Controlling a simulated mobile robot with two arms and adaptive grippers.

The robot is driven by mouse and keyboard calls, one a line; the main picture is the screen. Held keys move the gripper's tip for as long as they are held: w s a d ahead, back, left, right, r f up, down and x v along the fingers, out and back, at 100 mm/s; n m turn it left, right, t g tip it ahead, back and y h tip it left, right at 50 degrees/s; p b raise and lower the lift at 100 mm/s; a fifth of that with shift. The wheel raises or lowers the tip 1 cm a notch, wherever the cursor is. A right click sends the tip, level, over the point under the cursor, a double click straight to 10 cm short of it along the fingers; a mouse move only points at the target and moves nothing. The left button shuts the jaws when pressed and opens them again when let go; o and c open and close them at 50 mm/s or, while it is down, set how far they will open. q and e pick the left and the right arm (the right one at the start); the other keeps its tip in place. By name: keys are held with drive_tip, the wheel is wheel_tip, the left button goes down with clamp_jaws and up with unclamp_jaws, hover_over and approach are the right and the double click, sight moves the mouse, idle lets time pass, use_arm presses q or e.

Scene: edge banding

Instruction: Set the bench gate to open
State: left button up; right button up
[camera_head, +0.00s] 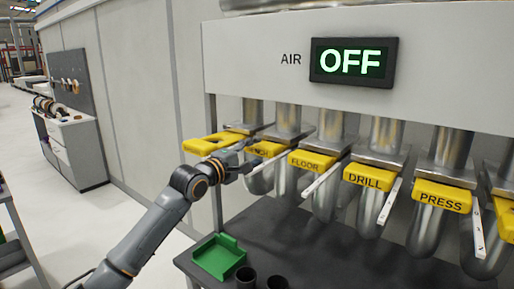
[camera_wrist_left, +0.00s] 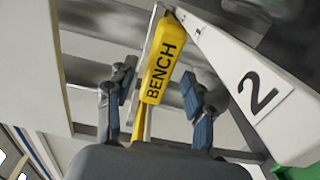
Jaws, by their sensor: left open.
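The yellow BENCH gate handle (camera_wrist_left: 160,68) shows in the left wrist view, its black lettering running along it. My left gripper (camera_head: 247,155) reaches up to the row of yellow gates in the head view and is open. In the wrist view its two fingers stand on either side of the BENCH handle, with gaps between fingers and handle. In the head view the gripper partly covers the gates at the left of the row, so the BENCH lettering is not readable there. My right gripper is not in view.
Gates labelled FLOOR (camera_head: 305,163), DRILL (camera_head: 365,179) and PRESS (camera_head: 442,197) stand to the right, with slanted white bars between them. A display (camera_head: 352,62) reads OFF beside AIR. Below is a dark table (camera_head: 320,255) with a green tray (camera_head: 219,258) and dark cups.

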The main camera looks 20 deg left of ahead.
use_arm(q)
drive_tip(key=shift+x, duration=1.1)
drive_tip(key=shift+s, duration=0.1)
clamp_jaws()
